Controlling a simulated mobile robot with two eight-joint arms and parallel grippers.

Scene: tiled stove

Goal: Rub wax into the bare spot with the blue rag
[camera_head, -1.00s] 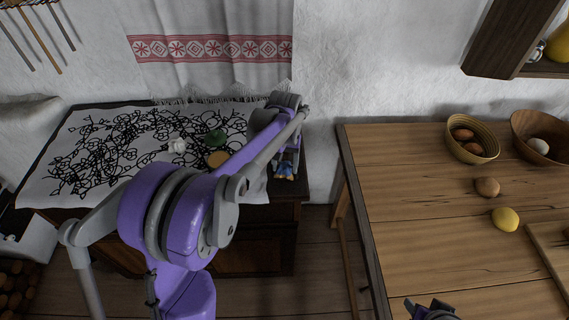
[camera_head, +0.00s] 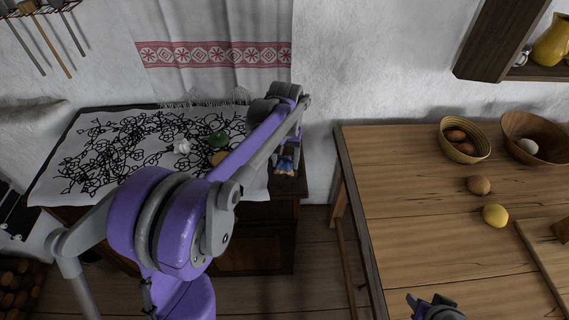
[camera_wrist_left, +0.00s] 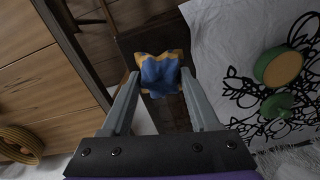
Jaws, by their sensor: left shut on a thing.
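The blue rag (camera_head: 286,167) with yellow edges is in my left gripper (camera_head: 288,154), over the right end of a dark wooden chest. In the left wrist view the rag (camera_wrist_left: 161,72) sits bunched between the fingertips of the left gripper (camera_wrist_left: 160,88). A round green tin with a tan top (camera_wrist_left: 283,67), perhaps the wax, stands on the patterned cloth. My arm partly hides this tin (camera_head: 218,158) in the head view. I cannot make out the bare spot. My right gripper (camera_head: 435,307) shows only partly at the bottom edge, over the table.
A green knobbed object (camera_head: 217,139) and a small white object (camera_head: 182,146) stand on the white patterned cloth (camera_head: 75,180). A gap separates chest and table.

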